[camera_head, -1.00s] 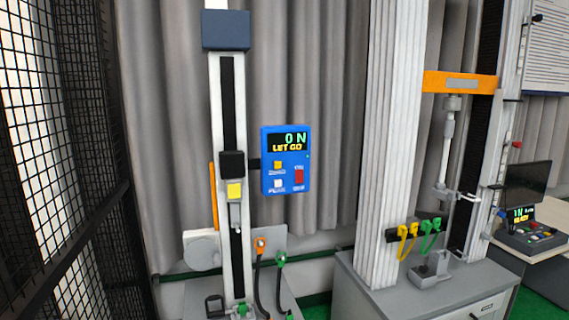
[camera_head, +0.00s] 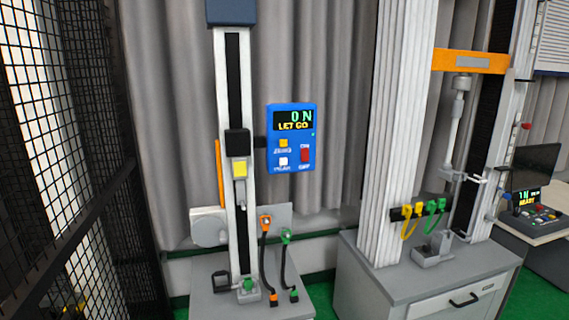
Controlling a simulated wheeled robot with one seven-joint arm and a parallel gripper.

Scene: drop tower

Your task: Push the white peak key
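The white peak key (camera_head: 283,161) is a small square at the lower left of a blue control box (camera_head: 292,178). A yellow key (camera_head: 283,143) sits above it and a red switch (camera_head: 305,155) is to its right. The box's display (camera_head: 294,120) reads "0 N" and "LET GO". The box is fixed at the right side of a tall test column (camera_head: 246,75) that carries a black carriage with a yellow block (camera_head: 239,169). Nothing covers the key. My gripper is not in view.
A black mesh fence (camera_head: 75,120) stands close on the left. A second, larger machine with an orange crossbeam (camera_head: 470,61) stands on a grey cabinet (camera_head: 400,300) at the right. Orange and green clips with black cables (camera_head: 265,250) hang below the box. Green floor shows between the stands.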

